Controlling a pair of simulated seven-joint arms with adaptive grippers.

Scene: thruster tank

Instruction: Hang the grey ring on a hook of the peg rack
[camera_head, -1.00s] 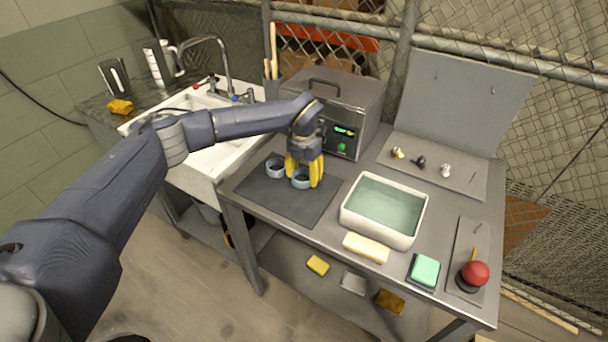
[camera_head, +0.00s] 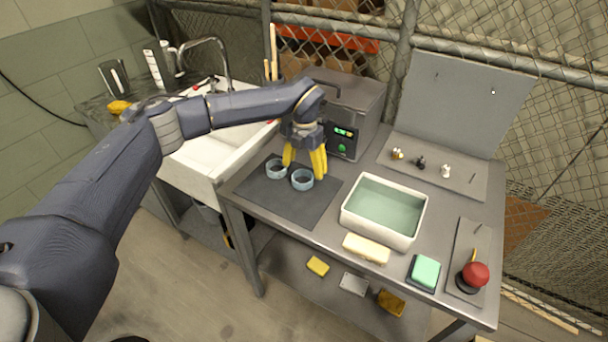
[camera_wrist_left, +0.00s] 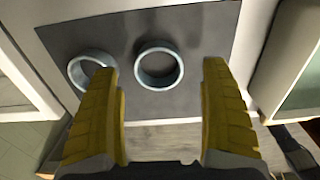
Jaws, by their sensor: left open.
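Two similar pale blue-grey rings lie flat on a dark mat (camera_head: 300,208): the left ring (camera_head: 276,174) and the right ring (camera_head: 302,186). I cannot tell which one is meant. My left gripper (camera_head: 305,169), with yellow fingers, is open and empty above and just behind the right ring. In the left wrist view, the right ring (camera_wrist_left: 160,86) shows between the open fingers (camera_wrist_left: 162,70); the left finger partly covers the left ring (camera_wrist_left: 77,73). A grey upright panel (camera_head: 460,105) with small hooks, apparently the peg rack, stands at the back right. My right gripper is not in view.
A steel box with a green display (camera_head: 343,132) stands close behind my gripper. A white water-filled basin (camera_head: 384,239) is right of the mat. Small fittings (camera_head: 420,162) sit before the panel.

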